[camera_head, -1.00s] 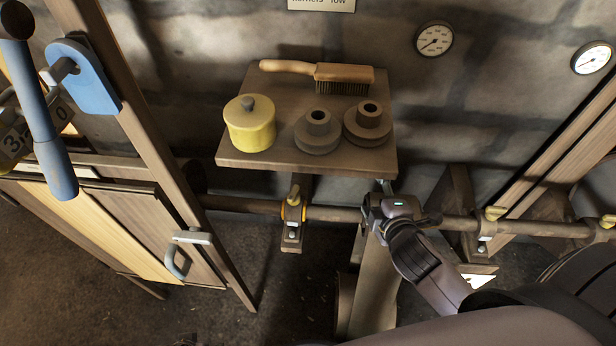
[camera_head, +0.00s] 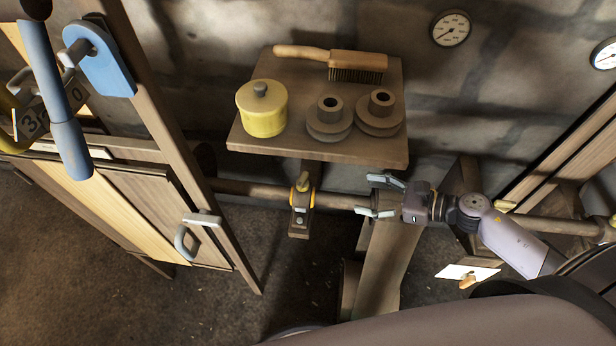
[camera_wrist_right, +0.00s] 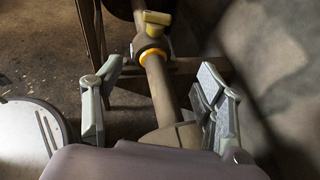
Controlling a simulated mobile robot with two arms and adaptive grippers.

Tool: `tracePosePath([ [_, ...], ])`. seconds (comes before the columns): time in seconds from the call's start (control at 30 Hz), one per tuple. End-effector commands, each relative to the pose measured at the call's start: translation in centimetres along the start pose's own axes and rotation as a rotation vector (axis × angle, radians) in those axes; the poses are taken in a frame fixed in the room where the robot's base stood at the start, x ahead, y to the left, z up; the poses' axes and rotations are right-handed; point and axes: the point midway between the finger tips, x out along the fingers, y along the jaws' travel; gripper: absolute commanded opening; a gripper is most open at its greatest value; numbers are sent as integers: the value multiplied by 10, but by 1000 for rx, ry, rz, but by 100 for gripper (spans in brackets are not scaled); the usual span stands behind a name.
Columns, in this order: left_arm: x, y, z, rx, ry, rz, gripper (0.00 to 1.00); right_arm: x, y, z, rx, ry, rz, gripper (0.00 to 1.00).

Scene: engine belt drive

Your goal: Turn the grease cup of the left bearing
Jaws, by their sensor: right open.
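The left bearing (camera_head: 300,217) sits on the long horizontal shaft below the wooden shelf. My left gripper is not in view.
The shelf (camera_head: 255,150) above holds a yellow pot (camera_head: 262,112), two dark pulleys (camera_head: 330,122) and a brush (camera_head: 357,65). A wooden post and door (camera_head: 150,205) with a grey handle stand left.

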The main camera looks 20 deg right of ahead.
Motion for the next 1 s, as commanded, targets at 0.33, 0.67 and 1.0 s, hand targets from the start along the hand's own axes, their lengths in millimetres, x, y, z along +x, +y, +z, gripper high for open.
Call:
tracePosePath([
  [0.33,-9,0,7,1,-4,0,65,23,4,8,-54,22,39,65],
  [0.67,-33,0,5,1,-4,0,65,91,8,36,-50,21,37,65],
  [1.0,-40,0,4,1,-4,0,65,148,11,37,-47,23,37,65],
])
